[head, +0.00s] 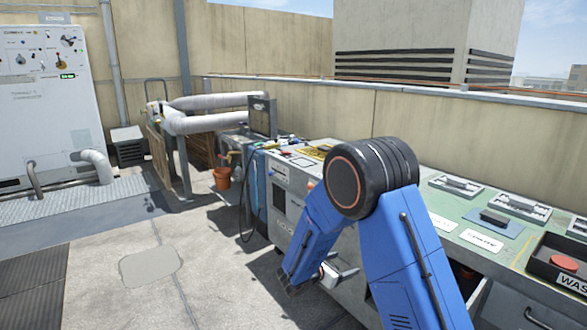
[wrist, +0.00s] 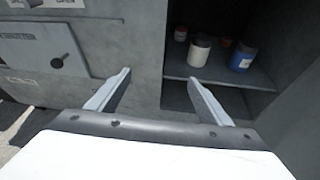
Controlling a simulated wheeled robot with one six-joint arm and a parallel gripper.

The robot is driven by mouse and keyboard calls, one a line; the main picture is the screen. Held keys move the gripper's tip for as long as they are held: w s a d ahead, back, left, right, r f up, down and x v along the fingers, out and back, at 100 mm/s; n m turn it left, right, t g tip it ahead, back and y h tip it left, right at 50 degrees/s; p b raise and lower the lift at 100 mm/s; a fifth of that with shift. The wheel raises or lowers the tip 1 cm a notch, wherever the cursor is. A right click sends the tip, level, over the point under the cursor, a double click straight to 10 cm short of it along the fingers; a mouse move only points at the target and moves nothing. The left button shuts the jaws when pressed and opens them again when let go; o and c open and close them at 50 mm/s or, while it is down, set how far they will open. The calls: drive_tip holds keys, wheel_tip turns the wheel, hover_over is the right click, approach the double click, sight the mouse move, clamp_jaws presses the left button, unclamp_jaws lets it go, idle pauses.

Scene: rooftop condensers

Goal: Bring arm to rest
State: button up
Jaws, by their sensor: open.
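My blue arm (head: 410,250) is bent, with its dark elbow joint raised above the front edge of the workbench. My gripper (head: 340,272) hangs low in front of the bench in the head view, partly hidden by the forearm. In the wrist view my gripper (wrist: 160,78) is open, with its two grey fingers well apart. Nothing is between the fingers. They point at the bench's front.
The bench has a green top (head: 470,215) with several metal fittings and a dark tray (head: 565,262) at right. In the wrist view an open shelf (wrist: 222,77) holds a white can (wrist: 199,55) and a blue can (wrist: 242,57). The concrete floor (head: 130,250) at left is clear.

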drive_tip(key=s+d+r+m+g+y, duration=0.1)
drive_tip(key=s+d+r+m+g, duration=0.4)
drive_tip(key=s+d+r, duration=0.4)
drive_tip(key=s+d+r+m+g+y, duration=0.1)
drive_tip(key=s+d+r+m+g, duration=0.1)
drive_tip(key=s+d+r+m, duration=0.75)
drive_tip(key=s+a+m+y, duration=0.2)
drive_tip(key=s+m+y, duration=0.1)
drive_tip(key=s, duration=0.6)
drive_tip(key=s+a+r+m+t+y, duration=0.1)
drive_tip(key=s+m, duration=0.3)
drive_tip(key=s, duration=0.5)
drive_tip(key=s+a+r+m+t+y, duration=0.1)
drive_tip(key=s+a+m+y, duration=0.2)
drive_tip(key=s, duration=0.6)
drive_tip(key=shift+s+a+m+y, duration=0.4)
drive_tip(key=shift+a+y, duration=0.2)
drive_tip(key=shift+y, duration=0.2)
